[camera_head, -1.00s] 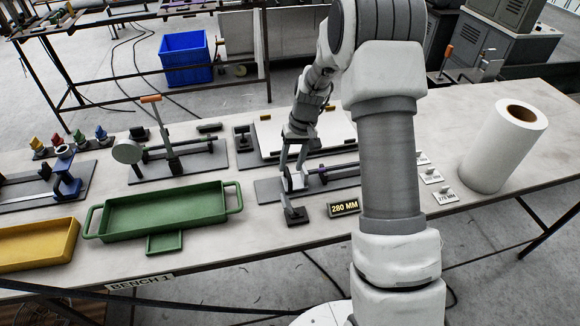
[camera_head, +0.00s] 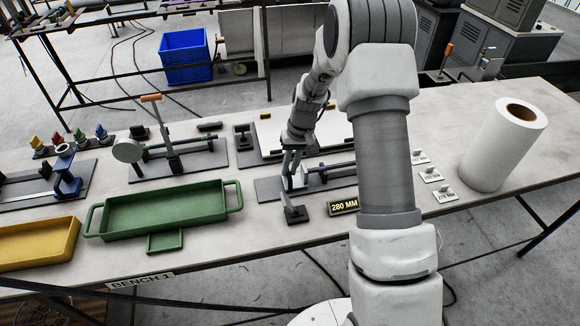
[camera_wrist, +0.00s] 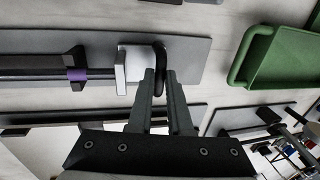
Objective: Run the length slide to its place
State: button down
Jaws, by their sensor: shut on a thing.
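The length slide, a pale block (camera_wrist: 133,68) with a black looped handle (camera_wrist: 160,64), sits at the right end of a dark rail on a grey base plate (camera_wrist: 195,50) in the wrist view. My gripper (camera_wrist: 161,74) is shut on the slide's handle, the fingertips overlapping the loop. A purple collar (camera_wrist: 77,74) is on the rail, left of the slide with a gap between. In the head view my gripper (camera_head: 287,182) is at the left part of the fixture, and largely hides the slide. A "280 MM" display (camera_head: 343,207) stands in front of the fixture.
A green tray (camera_head: 165,211) lies left of the fixture, with a yellow tray (camera_head: 38,244) farther left. A dark block (camera_head: 295,214) stands just in front of my gripper. Small labelled cards (camera_head: 431,175) and a white roll (camera_head: 503,145) are at the right.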

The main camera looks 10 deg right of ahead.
jog(key=a+b, duration=0.1)
jog(key=a, duration=0.6)
jog(key=shift+a+r+b, duration=0.1)
jog(key=shift+a+b, duration=0.25)
jog(key=c, duration=0.8)
grip_release()
jog(key=shift+a, duration=0.15)
jog(key=shift+c, duration=0.2)
jog(key=shift+d+r, duration=0.2)
jog(key=d+r+b, duration=0.1)
jog(key=d+r, duration=0.2)
jog(key=r, duration=1.3)
jog(key=shift+d+r, duration=0.15)
jog(key=shift+r, duration=0.15)
